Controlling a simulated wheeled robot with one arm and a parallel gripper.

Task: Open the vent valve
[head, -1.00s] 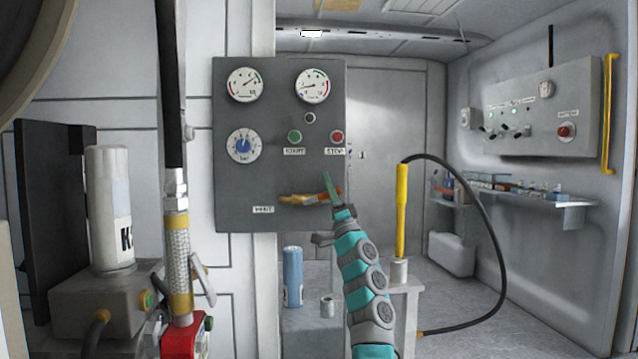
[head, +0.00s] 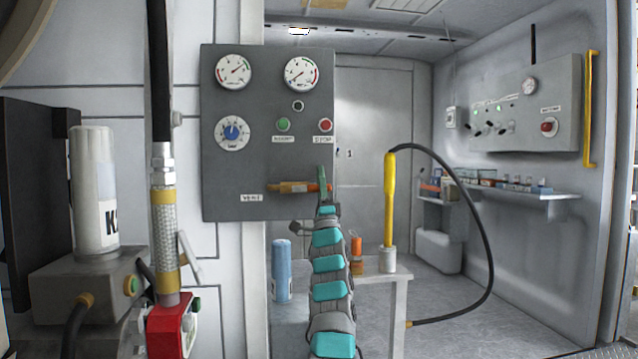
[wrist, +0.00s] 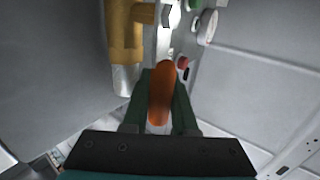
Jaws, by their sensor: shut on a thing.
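The vent valve (head: 286,187) is a brass-coloured body with an orange lever (head: 309,187), low on the grey panel beside the VENT label. The lever lies about level and points right in the head view. My gripper (head: 322,186) is at the lever's right end, its green fingers closed on it. In the wrist view the orange lever (wrist: 161,92) stands between the two fingers, with the brass valve body (wrist: 123,42) beyond to the upper left. The lever's gripped end is partly hidden by my fingers in the head view.
The grey panel (head: 222,175) also carries two gauges, a blue knob (head: 232,132), a green button (head: 284,124) and a red button (head: 325,124).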

